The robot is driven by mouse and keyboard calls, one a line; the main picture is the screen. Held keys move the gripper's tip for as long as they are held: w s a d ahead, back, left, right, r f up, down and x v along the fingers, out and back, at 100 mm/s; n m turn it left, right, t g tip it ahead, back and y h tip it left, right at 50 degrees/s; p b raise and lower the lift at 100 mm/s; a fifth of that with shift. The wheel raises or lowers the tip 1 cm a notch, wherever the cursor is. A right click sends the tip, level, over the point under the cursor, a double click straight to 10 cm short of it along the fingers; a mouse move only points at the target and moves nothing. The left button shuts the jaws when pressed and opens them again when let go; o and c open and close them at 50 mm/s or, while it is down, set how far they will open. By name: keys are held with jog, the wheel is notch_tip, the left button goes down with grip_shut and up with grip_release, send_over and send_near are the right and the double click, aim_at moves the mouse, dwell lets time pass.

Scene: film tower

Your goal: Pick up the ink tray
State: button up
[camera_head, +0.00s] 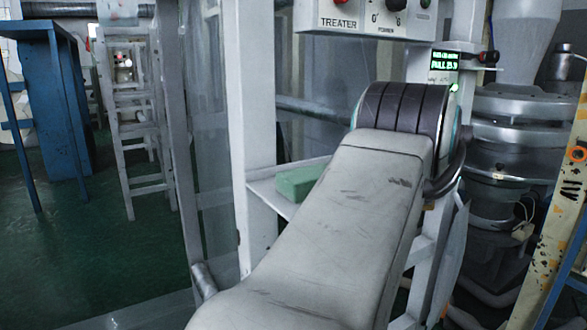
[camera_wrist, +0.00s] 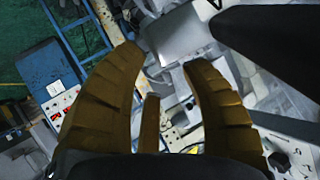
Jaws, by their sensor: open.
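My gripper (camera_wrist: 164,62) shows in the wrist view as brown ribbed fingers, spread apart with nothing between them. It does not show in the head view, where my arm fills the middle. I see nothing that is clearly the ink tray. A green box-shaped thing (camera_head: 297,181) lies on a white shelf (camera_head: 262,190) in the head view, partly behind my arm; I cannot tell whether it is the tray.
A blue cabinet (camera_head: 60,100) and a grey ladder (camera_head: 128,120) stand at the left. Green floor (camera_head: 90,255) is open there. A yellowish slanted beam (camera_head: 560,210) stands at the right.

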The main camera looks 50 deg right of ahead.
jog(key=shift+p+x, duration=0.65)
jog(key=shift+x, duration=2)
jog(key=shift+o, duration=0.2)
jog(key=shift+r, duration=0.15)
grip_shut()
jog(key=shift+r, duration=0.1)
